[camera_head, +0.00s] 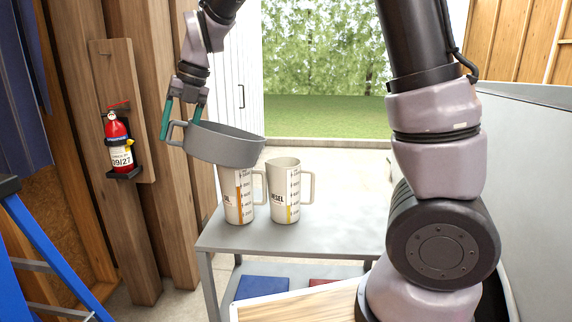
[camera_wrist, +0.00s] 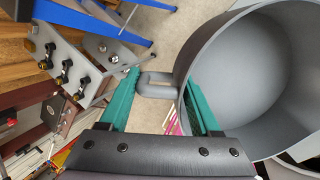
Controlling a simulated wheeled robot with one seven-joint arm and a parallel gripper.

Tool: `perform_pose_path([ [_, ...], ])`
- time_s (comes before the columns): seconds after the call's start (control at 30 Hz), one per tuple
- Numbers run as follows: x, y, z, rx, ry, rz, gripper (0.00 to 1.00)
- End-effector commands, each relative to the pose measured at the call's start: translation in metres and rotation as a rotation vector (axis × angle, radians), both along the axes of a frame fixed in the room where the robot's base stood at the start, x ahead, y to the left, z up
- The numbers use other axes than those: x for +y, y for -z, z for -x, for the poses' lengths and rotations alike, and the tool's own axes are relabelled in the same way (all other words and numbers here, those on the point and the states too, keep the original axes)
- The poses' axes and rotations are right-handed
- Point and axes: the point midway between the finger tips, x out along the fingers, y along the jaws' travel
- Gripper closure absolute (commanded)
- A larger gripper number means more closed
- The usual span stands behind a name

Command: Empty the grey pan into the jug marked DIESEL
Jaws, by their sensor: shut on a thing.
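The grey pan (camera_head: 228,147) hangs in the air by its side handle, a little tilted, over the left jug's rim. My gripper (camera_head: 181,122) is shut on the handle, its teal fingers on either side of it; in the wrist view my gripper (camera_wrist: 158,84) and the pan (camera_wrist: 215,40) show too. I see a smooth grey inside and cannot tell if it holds liquid. Two cream jugs stand upright on the table. The left jug (camera_head: 240,207) has an orange stripe, the right jug (camera_head: 283,180) a yellow one.
The grey table (camera_head: 340,225) is bare right of the jugs. A fire extinguisher (camera_head: 119,143) hangs on the wooden wall at left. A blue ladder (camera_head: 45,250) stands at lower left. Blue (camera_head: 262,287) and red items lie on the lower shelf.

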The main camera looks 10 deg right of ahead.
Motion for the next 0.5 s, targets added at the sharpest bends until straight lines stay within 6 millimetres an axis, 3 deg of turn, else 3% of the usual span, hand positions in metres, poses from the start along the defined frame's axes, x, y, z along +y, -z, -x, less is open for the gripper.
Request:
perform_pose_path([
  [0.5,-0.0042,-0.0026,-0.0017,0.008,0.001,-0.025,1.00],
])
